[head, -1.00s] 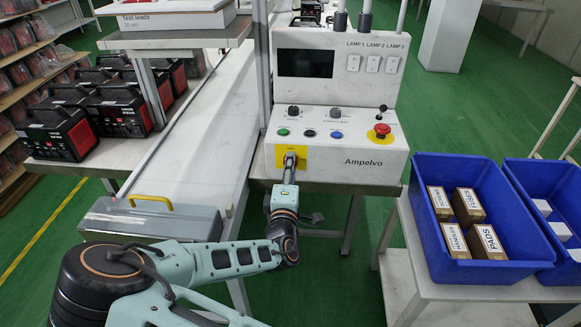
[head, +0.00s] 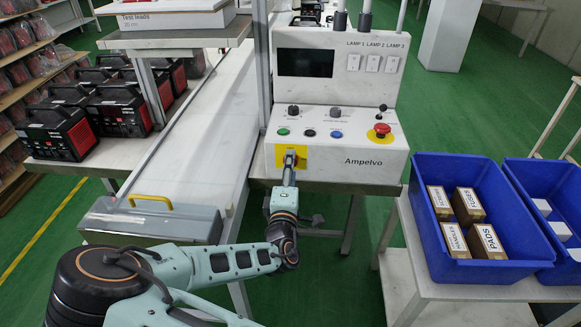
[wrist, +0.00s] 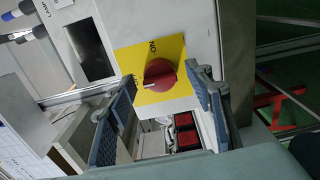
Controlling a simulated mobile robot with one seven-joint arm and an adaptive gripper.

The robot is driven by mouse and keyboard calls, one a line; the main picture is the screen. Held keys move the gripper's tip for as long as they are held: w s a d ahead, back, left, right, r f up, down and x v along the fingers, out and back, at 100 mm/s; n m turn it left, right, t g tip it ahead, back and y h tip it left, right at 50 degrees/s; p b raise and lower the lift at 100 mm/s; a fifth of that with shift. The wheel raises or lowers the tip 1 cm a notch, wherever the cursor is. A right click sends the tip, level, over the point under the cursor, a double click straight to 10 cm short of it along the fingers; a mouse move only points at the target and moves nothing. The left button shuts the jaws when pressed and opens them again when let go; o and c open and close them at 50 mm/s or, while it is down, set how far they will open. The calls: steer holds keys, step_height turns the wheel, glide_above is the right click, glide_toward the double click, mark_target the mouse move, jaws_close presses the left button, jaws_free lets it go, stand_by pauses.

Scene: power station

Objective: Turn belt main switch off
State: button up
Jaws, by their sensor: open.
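The belt main switch is a red rotary knob (wrist: 160,75) on a yellow plate (wrist: 176,49), seen close up in the wrist view. A white mark on the knob points to the left, slightly down. "ON" is printed above the knob; lettering at the plate's left edge is partly hidden by a finger. In the head view the yellow plate (head: 300,152) is at the left of the white console's front, and my gripper hides the knob. My gripper (head: 289,160) is open, its fingers on either side of the knob in the wrist view (wrist: 161,78). Contact cannot be told.
The console (head: 375,160) has a red emergency button (head: 382,129), small buttons and a joystick above the switch. A conveyor (head: 190,150) runs at the left. Blue bins (head: 478,166) stand on a table at the right.

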steer(key=s, duration=1.1)
steer(key=shift+s+a, duration=0.15)
steer(key=shift+a, duration=0.05)
steer(key=shift+d, duration=0.1)
